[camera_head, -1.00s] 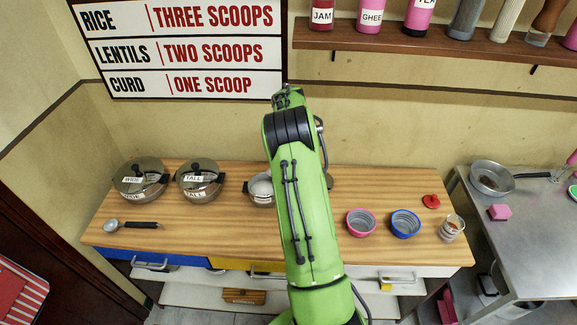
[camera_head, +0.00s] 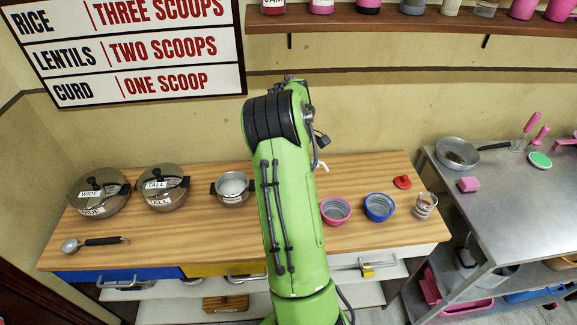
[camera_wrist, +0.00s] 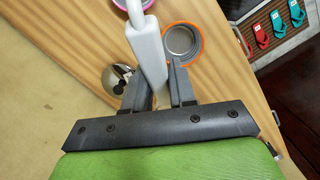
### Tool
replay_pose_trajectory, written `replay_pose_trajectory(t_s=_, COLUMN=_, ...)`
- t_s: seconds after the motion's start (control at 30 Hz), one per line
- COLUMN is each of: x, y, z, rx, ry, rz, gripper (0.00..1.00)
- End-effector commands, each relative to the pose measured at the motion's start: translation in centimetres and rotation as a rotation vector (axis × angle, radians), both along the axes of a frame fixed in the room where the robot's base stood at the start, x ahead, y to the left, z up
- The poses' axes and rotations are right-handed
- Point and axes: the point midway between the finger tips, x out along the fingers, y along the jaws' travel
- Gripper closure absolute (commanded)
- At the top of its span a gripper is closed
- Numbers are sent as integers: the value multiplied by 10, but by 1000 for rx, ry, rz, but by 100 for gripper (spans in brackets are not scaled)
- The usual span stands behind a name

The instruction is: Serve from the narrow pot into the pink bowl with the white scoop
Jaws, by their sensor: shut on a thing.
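My gripper (camera_wrist: 160,88) is shut on the white scoop (camera_wrist: 147,48) by its handle; the scoop's far end runs up out of the wrist view. In the head view my arm hides the gripper; a small white bit shows beside it. The narrow pot (camera_head: 232,199), a small open steel pot with white contents, stands left of my arm; its label is too small to read. The pink bowl (camera_head: 335,221) stands right of my arm and looks empty. A pink rim (camera_wrist: 122,4) shows at the top of the wrist view.
Lidded pots marked WIDE (camera_head: 97,201) and TALL (camera_head: 165,196) and a metal ladle (camera_head: 95,243) are at left. A blue bowl (camera_head: 379,218), a glass (camera_head: 425,208) and a red lid (camera_head: 402,182) are at right. An orange-rimmed bowl (camera_wrist: 201,48) is near my gripper.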

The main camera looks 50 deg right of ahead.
Motion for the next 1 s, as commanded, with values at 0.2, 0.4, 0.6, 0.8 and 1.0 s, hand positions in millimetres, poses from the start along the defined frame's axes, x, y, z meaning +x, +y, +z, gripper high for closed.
replay_pose_trajectory(t_s=0.2, x=-21, y=-9, z=-2, rx=2, ry=-10, rz=-2, gripper=100)
replay_pose_trajectory(t_s=0.4, x=-40, y=-18, z=-2, rx=3, ry=-18, rz=-3, gripper=100)
replay_pose_trajectory(t_s=0.6, x=-59, y=-26, z=-3, rx=6, ry=-25, rz=-2, gripper=100)
replay_pose_trajectory(t_s=0.8, x=-78, y=-35, z=-3, rx=9, ry=-33, rz=-2, gripper=100)
replay_pose_trajectory(t_s=1.0, x=-97, y=-43, z=-4, rx=9, ry=-40, rz=-4, gripper=100)
